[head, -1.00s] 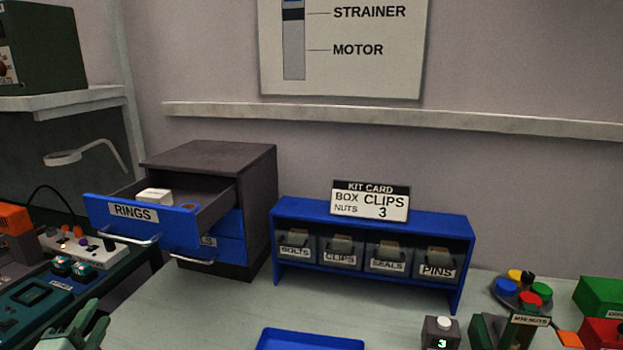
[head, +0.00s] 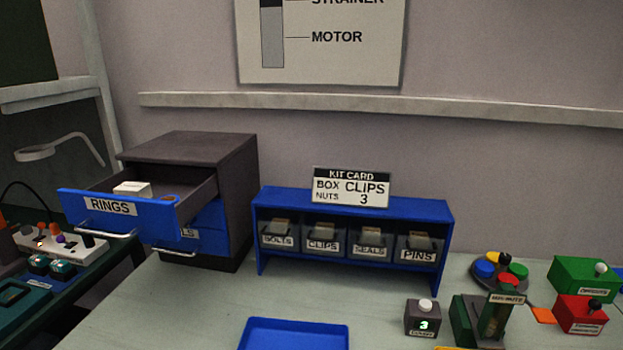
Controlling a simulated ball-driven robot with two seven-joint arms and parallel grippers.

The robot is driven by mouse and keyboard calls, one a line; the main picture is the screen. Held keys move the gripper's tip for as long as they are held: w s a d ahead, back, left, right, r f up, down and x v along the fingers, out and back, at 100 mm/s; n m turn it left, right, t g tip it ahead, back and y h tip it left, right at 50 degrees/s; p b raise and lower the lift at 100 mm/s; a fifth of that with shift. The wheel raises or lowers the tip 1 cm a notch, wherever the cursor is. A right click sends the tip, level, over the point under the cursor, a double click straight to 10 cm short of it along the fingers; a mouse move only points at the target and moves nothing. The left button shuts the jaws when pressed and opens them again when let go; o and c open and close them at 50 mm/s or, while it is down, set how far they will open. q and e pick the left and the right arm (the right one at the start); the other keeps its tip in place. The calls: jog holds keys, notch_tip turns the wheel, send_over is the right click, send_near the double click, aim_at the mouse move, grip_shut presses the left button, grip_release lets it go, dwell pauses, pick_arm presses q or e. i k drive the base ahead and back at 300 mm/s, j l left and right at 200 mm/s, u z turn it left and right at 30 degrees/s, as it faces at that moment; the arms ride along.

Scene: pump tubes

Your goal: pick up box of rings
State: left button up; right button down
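The RINGS drawer (head: 120,217) is pulled out of the dark cabinet (head: 187,147) at the left of the bench. A small white box (head: 132,188) lies inside the open drawer, towards its left; any writing on it is too small to read. A small orange-brown ring-shaped thing (head: 168,198) is also in the drawer, to the right of the box. Neither of my grippers shows in the head view now.
A blue rack (head: 352,208) with bins labelled BOLTS, CLIPS, SEALS and PINS stands right of the cabinet. A blue tray (head: 293,335) lies at the front. A counter (head: 422,318) showing 3 and a green device (head: 480,322) stand further right. The bench between cabinet and tray is clear.

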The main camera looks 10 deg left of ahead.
aim_at(130, 189)
jog(key=u, duration=1.3)
jog(key=i+j, duration=0.2)
jog(key=i+j+z, duration=0.1)
jog(key=j, duration=0.3)
jog(key=i+j, duration=0.3)
jog(key=z, duration=0.05)
